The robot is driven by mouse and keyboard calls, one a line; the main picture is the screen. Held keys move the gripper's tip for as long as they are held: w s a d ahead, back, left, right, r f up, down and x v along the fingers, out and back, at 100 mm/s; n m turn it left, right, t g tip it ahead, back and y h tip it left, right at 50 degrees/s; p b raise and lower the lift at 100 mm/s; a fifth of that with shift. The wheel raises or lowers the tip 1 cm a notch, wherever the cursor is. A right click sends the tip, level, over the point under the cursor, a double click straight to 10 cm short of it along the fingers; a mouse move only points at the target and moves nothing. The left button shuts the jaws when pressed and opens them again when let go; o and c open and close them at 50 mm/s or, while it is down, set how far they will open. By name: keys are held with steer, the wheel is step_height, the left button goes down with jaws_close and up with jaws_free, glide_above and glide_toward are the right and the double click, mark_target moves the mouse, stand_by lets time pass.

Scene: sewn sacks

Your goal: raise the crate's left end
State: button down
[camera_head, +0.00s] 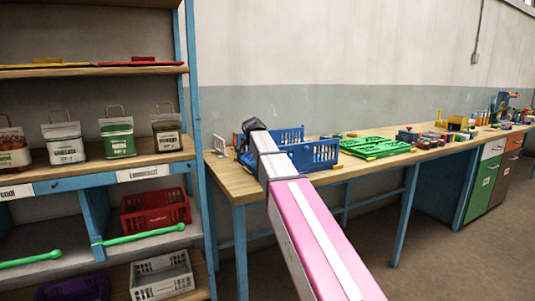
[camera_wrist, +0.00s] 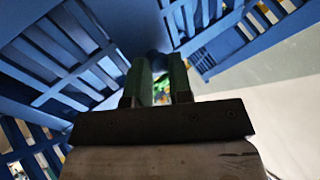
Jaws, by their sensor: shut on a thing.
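The blue slatted crate (camera_head: 322,153) stands on the wooden workbench (camera_head: 236,184), partly hidden behind my arm. My gripper (camera_head: 254,126) is at the crate's left end in the head view, where its fingers are hidden. In the wrist view my gripper (camera_wrist: 159,62) has its two fingers close together, shut on the crate's dark blue edge. The crate's slatted walls (camera_wrist: 62,52) spread around the fingers there. I cannot tell whether the crate's left end is off the bench.
A green crate-like piece (camera_head: 375,147) lies right of the blue crate, with several small coloured items further along. A white wire stand (camera_head: 221,145) is at the bench's left end. A blue-framed shelf (camera_head: 195,110) with sacks and baskets stands close on the left.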

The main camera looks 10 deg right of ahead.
steer(key=a+h, duration=0.1)
steer(key=s+a+r+n+t+h, duration=0.1)
steer(key=a+t+h, duration=0.1)
steer(key=a, duration=0.1)
steer(key=shift+s+r+h, duration=0.15)
steer(key=shift+r+h, duration=0.1)
steer(key=shift+h, duration=0.05)
steer(key=s+a+n+t+h, duration=0.2)
steer(key=a+h, duration=0.1)
steer(key=a, duration=0.3)
steer(key=shift+f, duration=0.45)
steer(key=shift+a, duration=0.1)
steer(key=shift+s+f, duration=0.1)
steer(key=c, duration=1.3)
jaws_free()
